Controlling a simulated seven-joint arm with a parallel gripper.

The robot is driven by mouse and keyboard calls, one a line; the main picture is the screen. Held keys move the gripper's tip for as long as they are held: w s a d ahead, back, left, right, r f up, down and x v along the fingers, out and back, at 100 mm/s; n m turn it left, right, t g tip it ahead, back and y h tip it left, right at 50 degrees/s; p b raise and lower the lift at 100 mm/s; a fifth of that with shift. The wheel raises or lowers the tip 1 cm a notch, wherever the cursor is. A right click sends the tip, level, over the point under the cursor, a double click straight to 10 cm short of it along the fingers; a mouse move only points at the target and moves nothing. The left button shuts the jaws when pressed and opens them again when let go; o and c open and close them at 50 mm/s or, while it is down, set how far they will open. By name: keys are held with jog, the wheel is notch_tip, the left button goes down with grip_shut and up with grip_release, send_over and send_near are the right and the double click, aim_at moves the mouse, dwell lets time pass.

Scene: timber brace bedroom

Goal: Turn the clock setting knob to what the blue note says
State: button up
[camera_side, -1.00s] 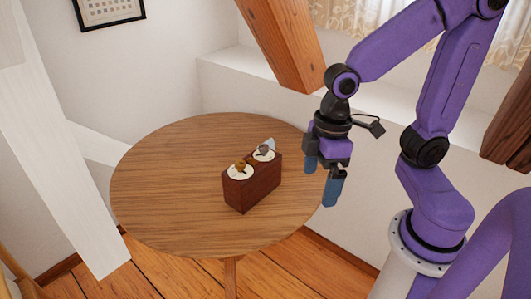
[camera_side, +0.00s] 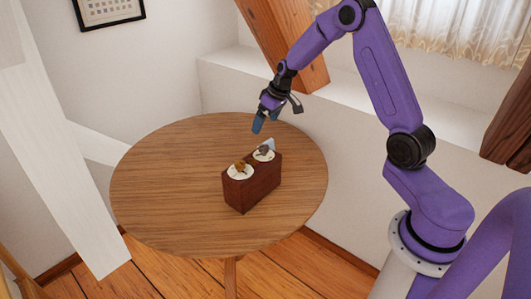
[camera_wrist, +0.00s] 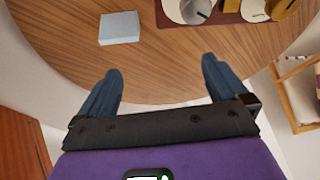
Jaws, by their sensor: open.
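The clock box (camera_side: 252,187) is a dark red-brown wooden block on the round table. Its top carries two white dials, one with a brass knob (camera_side: 239,167) and one with a grey knob (camera_side: 264,150). In the wrist view the grey knob (camera_wrist: 196,10) and brass knob (camera_wrist: 284,8) show at the top edge, partly cut off. I cannot tell which is the clock setting knob. A pale blue note (camera_wrist: 119,28) stands apart from the box; no writing is readable. It shows behind the box in the side view (camera_side: 268,143). My gripper (camera_side: 265,124) is open and empty, above the table's back edge.
The round wooden table (camera_side: 160,190) is otherwise clear, with free room left of the box. A slanted timber brace (camera_side: 285,50) and a white wall ledge (camera_side: 350,95) stand behind my gripper. A white post (camera_side: 60,150) is at the left.

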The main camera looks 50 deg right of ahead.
jog(key=w+d+f+m, duration=0.1)
jog(key=d+f, duration=0.2)
jog(key=d, duration=0.5)
jog(key=shift+h, duration=0.4)
jog(key=x, duration=1.7)
jog(key=shift+w+a+r, duration=0.15)
jog(key=shift+w+r, duration=0.05)
jog(key=shift+w, duration=0.1)
jog(key=c, duration=0.7)
